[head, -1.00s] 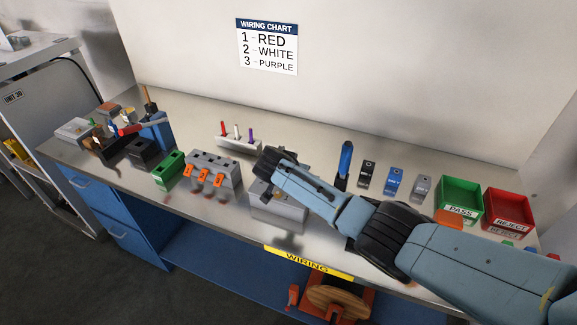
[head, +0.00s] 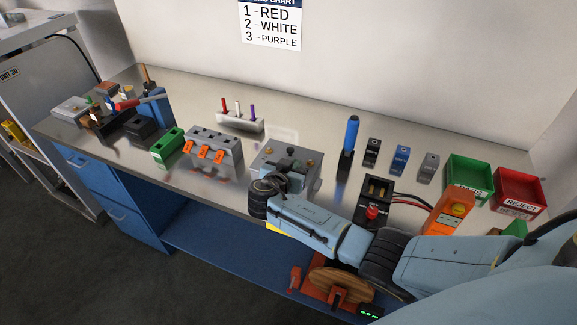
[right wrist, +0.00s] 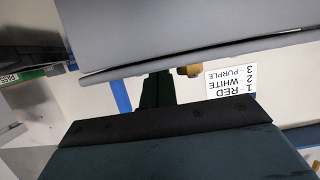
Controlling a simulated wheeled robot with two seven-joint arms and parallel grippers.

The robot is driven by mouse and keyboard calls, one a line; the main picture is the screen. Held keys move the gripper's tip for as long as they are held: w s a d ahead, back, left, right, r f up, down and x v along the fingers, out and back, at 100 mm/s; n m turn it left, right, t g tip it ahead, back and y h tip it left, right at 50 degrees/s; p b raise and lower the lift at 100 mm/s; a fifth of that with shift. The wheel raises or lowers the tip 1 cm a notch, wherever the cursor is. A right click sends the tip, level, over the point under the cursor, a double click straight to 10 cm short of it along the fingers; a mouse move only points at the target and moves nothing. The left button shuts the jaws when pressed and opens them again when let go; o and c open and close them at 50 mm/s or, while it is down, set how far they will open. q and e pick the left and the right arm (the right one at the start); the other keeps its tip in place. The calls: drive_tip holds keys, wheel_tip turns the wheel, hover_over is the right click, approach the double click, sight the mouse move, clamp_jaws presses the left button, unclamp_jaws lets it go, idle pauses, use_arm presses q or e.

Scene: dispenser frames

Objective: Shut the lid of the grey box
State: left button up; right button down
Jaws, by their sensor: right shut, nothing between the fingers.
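The grey box (head: 311,178) sits near the bench's front edge in the head view, partly covered by my right gripper and forearm. Brass fittings and a small grey raised part show at its top. I cannot make out the lid's angle there. In the right wrist view a large grey panel (right wrist: 190,30), perhaps the lid, fills the top, with a brass piece below its edge. My right gripper (head: 262,190) is at the box's front left side, shut and empty. In the wrist view its dark fingers (right wrist: 155,92) reach the panel's edge; contact is unclear. My left gripper is out of view.
A grey block with orange levers (head: 213,154) stands left of the box. A blue-handled tool (head: 350,135) stands to its right, near a black unit with a red button (head: 373,205). Green (head: 470,178) and red (head: 518,193) bins are farther right.

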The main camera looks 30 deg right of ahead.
drive_tip(key=shift+f, duration=0.1)
idle(0.4)
drive_tip(key=r+p, duration=0.2)
drive_tip(key=r, duration=0.1)
drive_tip(key=r+p, duration=0.1)
drive_tip(key=shift+s+a+r, duration=0.2)
drive_tip(key=shift+a+r, duration=0.1)
drive_tip(key=shift+r, duration=0.05)
drive_tip(key=f+b+v, duration=0.1)
drive_tip(key=v, duration=0.8)
drive_tip(key=shift+s+b, duration=0.3)
